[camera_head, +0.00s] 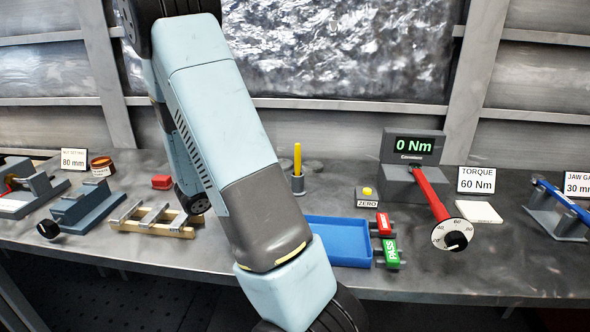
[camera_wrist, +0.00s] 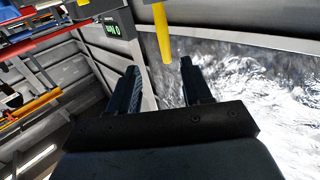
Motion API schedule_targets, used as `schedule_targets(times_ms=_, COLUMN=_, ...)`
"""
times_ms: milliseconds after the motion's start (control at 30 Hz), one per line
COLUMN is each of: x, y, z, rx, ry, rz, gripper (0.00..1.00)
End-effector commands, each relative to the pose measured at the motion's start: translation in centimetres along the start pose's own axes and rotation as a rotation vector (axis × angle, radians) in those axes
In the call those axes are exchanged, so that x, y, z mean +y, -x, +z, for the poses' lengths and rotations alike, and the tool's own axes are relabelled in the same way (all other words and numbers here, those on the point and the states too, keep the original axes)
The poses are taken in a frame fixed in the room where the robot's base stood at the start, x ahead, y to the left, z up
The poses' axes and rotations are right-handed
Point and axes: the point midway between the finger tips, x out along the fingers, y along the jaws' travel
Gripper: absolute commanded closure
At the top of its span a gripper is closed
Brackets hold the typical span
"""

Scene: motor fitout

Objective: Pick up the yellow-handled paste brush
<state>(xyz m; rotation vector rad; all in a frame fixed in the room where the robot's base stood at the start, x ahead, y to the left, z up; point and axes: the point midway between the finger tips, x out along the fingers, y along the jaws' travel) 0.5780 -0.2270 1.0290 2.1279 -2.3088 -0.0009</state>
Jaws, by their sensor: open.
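The yellow-handled paste brush (camera_head: 297,160) stands upright in a small grey holder (camera_head: 298,184) on the bench, behind the blue tray. Its bristle end is hidden in the holder. In the wrist view the yellow handle (camera_wrist: 162,32) enters from the top edge, its end near the gap between my fingertips. My gripper (camera_wrist: 160,68) is open with nothing between its fingers; the handle appears ahead of them, and I cannot tell the exact distance. In the head view my gripper is not visible; only my arm shows, crossing the middle.
A blue tray (camera_head: 337,240) lies in front of the holder, with red (camera_head: 383,222) and green (camera_head: 391,253) tags beside it. A yellow zero button (camera_head: 367,191) and torque tester (camera_head: 413,148) stand right. A wooden rack (camera_head: 150,228) and red block (camera_head: 162,182) are left.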

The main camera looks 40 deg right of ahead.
Motion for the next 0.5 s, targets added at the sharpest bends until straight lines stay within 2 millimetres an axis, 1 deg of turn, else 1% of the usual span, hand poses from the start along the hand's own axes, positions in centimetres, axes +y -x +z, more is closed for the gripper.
schedule_targets(times_ms=300, x=0.1, y=-5.2, z=-0.1, rx=0.0, ry=0.0, rz=0.004, gripper=0.51)
schedule_targets(times_ms=400, x=0.0, y=-6.7, z=-0.1, rx=0.001, ry=-0.001, rz=0.003, gripper=0.51)
schedule_targets(times_ms=500, x=-0.1, y=-7.6, z=-0.1, rx=0.0, ry=-0.001, rz=0.001, gripper=0.51)
